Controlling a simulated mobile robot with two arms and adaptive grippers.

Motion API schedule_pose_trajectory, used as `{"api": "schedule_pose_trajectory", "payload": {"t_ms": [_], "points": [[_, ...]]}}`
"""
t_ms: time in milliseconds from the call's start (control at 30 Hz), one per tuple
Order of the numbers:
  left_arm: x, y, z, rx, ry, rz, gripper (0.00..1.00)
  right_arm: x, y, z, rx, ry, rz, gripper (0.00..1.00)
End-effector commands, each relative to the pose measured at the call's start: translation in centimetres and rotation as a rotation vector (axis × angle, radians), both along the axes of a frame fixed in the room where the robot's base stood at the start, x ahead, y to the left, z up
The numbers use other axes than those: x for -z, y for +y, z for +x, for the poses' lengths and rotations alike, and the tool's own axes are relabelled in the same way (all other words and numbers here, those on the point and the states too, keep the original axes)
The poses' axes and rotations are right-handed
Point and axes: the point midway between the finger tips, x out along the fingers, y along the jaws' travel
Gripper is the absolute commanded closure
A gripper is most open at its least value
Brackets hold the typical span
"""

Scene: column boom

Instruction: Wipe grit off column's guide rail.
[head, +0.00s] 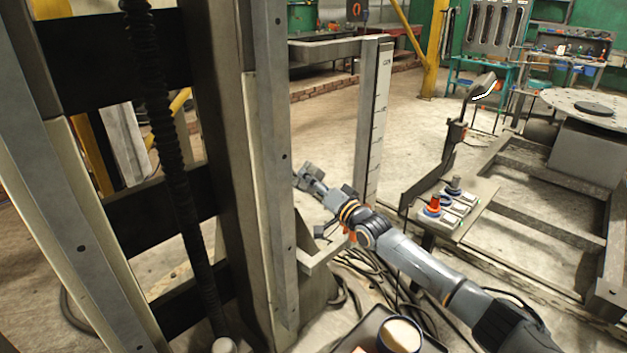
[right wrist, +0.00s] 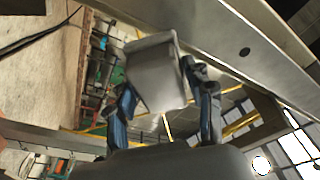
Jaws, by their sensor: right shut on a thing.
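The column has two pale metal guide rails with bolt holes, a right one (head: 272,140) and a left one (head: 85,250). My right gripper (head: 311,180) is beside the right edge of the right rail, at about mid-height. In the right wrist view its two fingers are shut on a grey block (right wrist: 157,75), one finger on each side. A rail (right wrist: 215,35) runs diagonally just beyond the block; I cannot tell whether they touch. No grit can be made out on the rails. My left gripper is not in view.
A black ribbed hose (head: 160,120) hangs between the rails. An upright scale (head: 378,120) stands right of the column. A control box with coloured buttons (head: 452,208) is farther right. Cables lie on the floor. A tub with pale contents (head: 400,335) is at the bottom.

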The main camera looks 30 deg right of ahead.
Motion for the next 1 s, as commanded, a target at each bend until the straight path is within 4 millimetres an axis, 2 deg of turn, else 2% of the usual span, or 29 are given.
{"api": "schedule_pose_trajectory", "payload": {"t_ms": [200,533,1000], "points": [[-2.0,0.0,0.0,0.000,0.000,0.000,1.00,-0.3,-0.8,-2.0,0.001,0.002,0.000,0.73],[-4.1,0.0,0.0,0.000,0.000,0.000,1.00,-0.2,-1.8,-5.0,0.001,0.001,-0.001,0.73],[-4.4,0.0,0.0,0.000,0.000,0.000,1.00,-0.2,-2.1,-5.7,0.002,-0.002,-0.001,0.73]]}}
